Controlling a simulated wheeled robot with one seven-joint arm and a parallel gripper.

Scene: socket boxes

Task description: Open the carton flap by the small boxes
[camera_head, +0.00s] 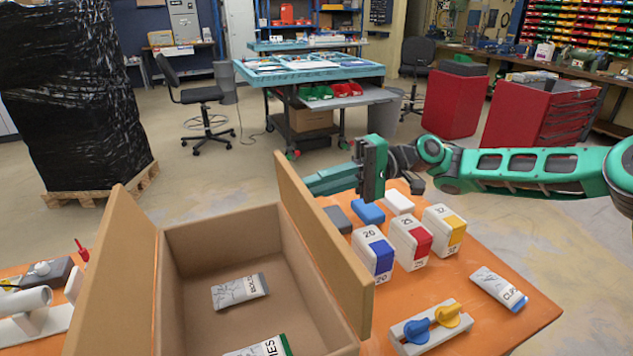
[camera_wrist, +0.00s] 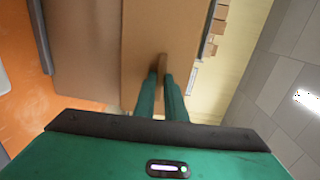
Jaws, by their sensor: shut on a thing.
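The open brown carton (camera_head: 205,238) stands at the lower left of the table. Its right flap (camera_head: 322,240), on the side of the small boxes, stands up roughly upright. The small boxes are white with coloured patches: a blue one (camera_head: 374,252), a red one (camera_head: 411,240) and a yellow one (camera_head: 444,229). My gripper (camera_head: 312,184) is at the far part of this flap, its fingers partly hidden by it. In the wrist view, my gripper (camera_wrist: 161,78) has its narrow green fingers closed on the flap's edge (camera_wrist: 163,62).
The carton's left flap (camera_head: 118,270) leans outward. Packets (camera_head: 239,291) lie inside. A bracket with blue and yellow knobs (camera_head: 432,327) and a white packet (camera_head: 498,289) lie on the orange table (camera_head: 515,318). Grey, blue (camera_head: 368,212) and white blocks stand behind the small boxes.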

